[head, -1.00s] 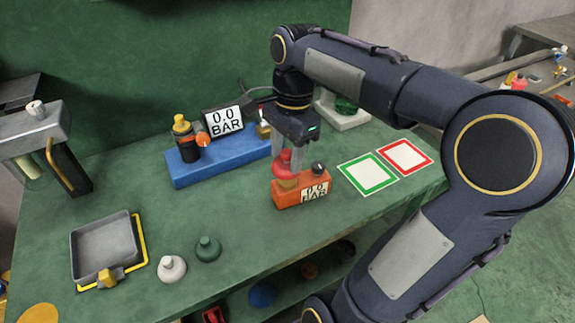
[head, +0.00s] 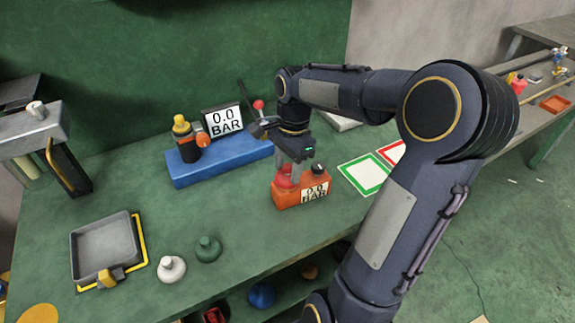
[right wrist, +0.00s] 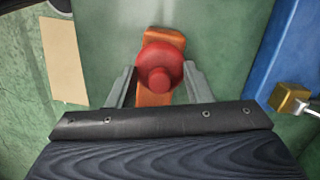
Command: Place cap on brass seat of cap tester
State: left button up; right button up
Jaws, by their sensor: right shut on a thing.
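The red cap (head: 284,178) is between the fingers of my right gripper (head: 296,168), which is shut on it. In the right wrist view the cap (right wrist: 160,68) shows from above, with a finger on each side. The small orange cap tester (head: 288,197) stands on the green bench, with a black knob and a 0.0 BAR display. The cap is at the left part of the tester's top. It hides the brass seat, and I cannot tell whether it touches it. My left gripper is not in view.
A blue tester (head: 215,166) with a 0.0 BAR display stands behind. A white cap (head: 171,268) and a green cap (head: 208,249) stand at the front, by a grey tray (head: 76,240). A green-framed square (head: 364,174) lies to the right.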

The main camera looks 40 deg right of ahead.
jog(key=shift+f, duration=0.1)
jog(key=shift+f+b, duration=0.35)
jog(key=shift+f, duration=0.15)
jog(key=o, duration=1)
jog(key=shift+r+p, duration=0.4)
jog(key=shift+r, duration=0.15)
notch_tip(320, 180, up, 12)
jog(key=d+p, duration=0.1)
jog(key=s+a+f+n+t, duration=0.2)
jog(key=s+a+f+n, duration=0.1)
jog(key=s+a+n, duration=0.1)
jog(key=s+a+f+n+t+y, duration=0.1)
jog(key=s+a+f+n, duration=0.2)
jog(key=s+a+n, duration=0.2)
jog(key=s+a+f+n+t+y, duration=0.1)
jog(key=s+a+f+n+t, duration=0.1)
jog(key=s+a+n, duration=0.3)
jog(key=shift+a+f+n+t, duration=0.15)
jog(key=shift+a+f+n, duration=0.25)
jog(key=shift+a+n, duration=0.4)
jog(key=shift+a+f+n+t, duration=0.15)
jog(key=shift+a+f+n, duration=0.25)
jog(key=shift+a+n, duration=0.35)
